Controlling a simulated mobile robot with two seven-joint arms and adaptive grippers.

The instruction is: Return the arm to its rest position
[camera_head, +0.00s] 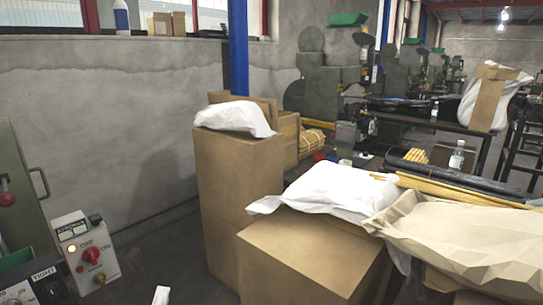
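Only a small pale tip (161,296), which looks like part of my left gripper, shows at the bottom edge, left of the middle. The rest of that gripper and its arm are out of frame, so its opening and anything in it cannot be seen. It appears apart from the boxes and the control box. My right gripper and arm are not in view.
A control box (86,252) with a red knob stands at lower left, beside a green machine panel (24,195). Stacked cardboard boxes (236,170) with white sacks fill the middle. A large box (305,262) is nearer. Dark floor between is clear.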

